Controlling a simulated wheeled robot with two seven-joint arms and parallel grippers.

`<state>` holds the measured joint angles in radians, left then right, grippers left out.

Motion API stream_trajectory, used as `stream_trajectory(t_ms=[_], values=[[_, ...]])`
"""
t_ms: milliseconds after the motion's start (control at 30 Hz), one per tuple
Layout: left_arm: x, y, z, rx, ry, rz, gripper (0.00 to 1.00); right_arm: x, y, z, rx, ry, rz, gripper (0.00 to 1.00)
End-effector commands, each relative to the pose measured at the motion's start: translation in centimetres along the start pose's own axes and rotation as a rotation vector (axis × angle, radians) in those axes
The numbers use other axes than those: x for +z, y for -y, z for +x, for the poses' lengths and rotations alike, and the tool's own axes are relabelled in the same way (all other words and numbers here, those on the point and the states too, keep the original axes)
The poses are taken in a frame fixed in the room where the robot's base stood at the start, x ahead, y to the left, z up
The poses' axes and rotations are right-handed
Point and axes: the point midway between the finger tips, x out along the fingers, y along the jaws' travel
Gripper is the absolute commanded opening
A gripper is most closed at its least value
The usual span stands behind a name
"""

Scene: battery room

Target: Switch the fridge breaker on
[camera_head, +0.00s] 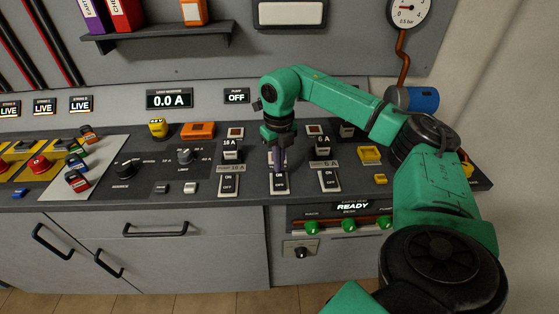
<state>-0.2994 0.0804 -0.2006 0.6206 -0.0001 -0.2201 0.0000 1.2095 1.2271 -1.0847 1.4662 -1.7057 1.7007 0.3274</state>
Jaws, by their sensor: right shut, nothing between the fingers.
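Three breaker plates marked ON and OFF sit on the dark console. The left breaker (228,184) has a label above it that seems to read PUMP 10 A. The middle breaker (279,184) is directly below my right gripper, which hides its upper part and its label. The right breaker (329,180) has a label ending in 6 A. My right gripper (278,164) is shut and empty, pointing down at the middle breaker; contact cannot be told. My left gripper is out of view.
Knobs (127,168) and small buttons stand left of the breakers. A yellow block (369,154) is to the right. A load monitor (169,98) reads 0.0 A and a pump display (236,96) reads OFF. Green knobs (348,225) are on the front panel.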

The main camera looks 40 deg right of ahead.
Motion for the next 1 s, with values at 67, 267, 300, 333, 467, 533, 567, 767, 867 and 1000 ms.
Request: stream_trajectory(t_ms=[67, 267, 300, 333, 467, 533, 567, 767, 867, 1000], values=[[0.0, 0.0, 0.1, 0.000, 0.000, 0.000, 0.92, 0.0, 0.0, 0.1, 0.000, 0.000, 0.000, 0.00], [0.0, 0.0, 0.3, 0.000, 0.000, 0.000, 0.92, 0.0, 0.0, 0.5, 0.000, 0.000, 0.000, 0.00], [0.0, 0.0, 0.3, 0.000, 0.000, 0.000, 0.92, 0.0, 0.0, 0.5, 0.000, 0.000, 0.000, 0.00], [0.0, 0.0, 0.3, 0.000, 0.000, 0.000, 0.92, 0.0, 0.0, 0.6, 0.000, 0.000, 0.000, 0.00], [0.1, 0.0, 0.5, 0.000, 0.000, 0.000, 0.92, 0.0, 0.0, 0.8, 0.000, 0.000, 0.000, 0.00], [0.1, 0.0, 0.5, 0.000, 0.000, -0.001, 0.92, 0.0, 0.0, 0.8, 0.000, 0.000, 0.000, 0.00], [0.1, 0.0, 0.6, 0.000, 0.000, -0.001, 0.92, 0.0, 0.0, 0.9, 0.000, 0.000, 0.000, 0.00], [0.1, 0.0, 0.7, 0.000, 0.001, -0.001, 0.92, 0.0, 0.0, 1.2, 0.000, 0.000, 0.000, 0.00], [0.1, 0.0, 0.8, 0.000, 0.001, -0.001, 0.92, 0.0, 0.0, 1.4, 0.000, 0.000, 0.000, 0.00], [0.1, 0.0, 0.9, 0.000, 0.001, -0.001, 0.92, 0.0, 0.0, 1.6, 0.000, 0.000, 0.000, 0.00]])
